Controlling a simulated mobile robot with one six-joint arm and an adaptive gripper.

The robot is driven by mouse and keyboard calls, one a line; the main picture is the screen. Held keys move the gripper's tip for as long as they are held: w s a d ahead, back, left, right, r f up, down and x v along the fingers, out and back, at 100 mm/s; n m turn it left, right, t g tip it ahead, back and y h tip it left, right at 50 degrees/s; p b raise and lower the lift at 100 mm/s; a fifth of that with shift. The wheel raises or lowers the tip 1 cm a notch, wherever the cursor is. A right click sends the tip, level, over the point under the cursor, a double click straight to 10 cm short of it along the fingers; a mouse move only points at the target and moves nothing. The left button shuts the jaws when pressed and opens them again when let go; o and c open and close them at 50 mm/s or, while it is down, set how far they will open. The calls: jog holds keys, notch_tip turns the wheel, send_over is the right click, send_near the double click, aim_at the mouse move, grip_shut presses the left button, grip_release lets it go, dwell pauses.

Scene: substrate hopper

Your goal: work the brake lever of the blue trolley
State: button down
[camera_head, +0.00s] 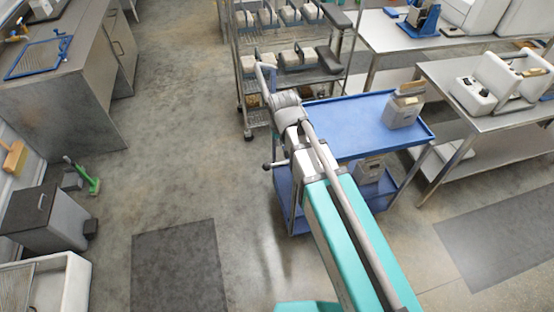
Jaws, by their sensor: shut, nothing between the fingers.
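The blue trolley (365,117) stands in the middle right, with a flat blue top and a lower shelf. A short lever with a dark round knob (267,166) sticks out at its near left corner; it looks like the brake lever. My arm crosses over the trolley's left end and hides part of it. The slim grey end of my arm, which I take for my gripper (264,72), is beyond the trolley's left end, apart from the knob. It looks shut and empty, though the fingers are small and hard to make out.
A grey-white container (404,108) stands on the trolley top, and another (371,169) on its lower shelf. A wire rack (246,88) with pale blocks is behind. A steel table (500,122) is close on the right. The floor left of the trolley is clear.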

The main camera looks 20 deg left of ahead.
aim_at(278, 163)
jog(key=shift+f, duration=0.15)
jog(key=f+b, duration=0.4)
jog(key=w+f+b, duration=0.1)
jog(key=f+b, duration=0.4)
jog(key=w+a+f+b, duration=0.1)
jog(key=f+b, duration=0.3)
jog(key=shift+w+a+f+b, duration=0.1)
jog(key=shift+w+f+b, duration=0.1)
jog(key=shift+b, duration=0.1)
dwell(0.6)
dwell(0.3)
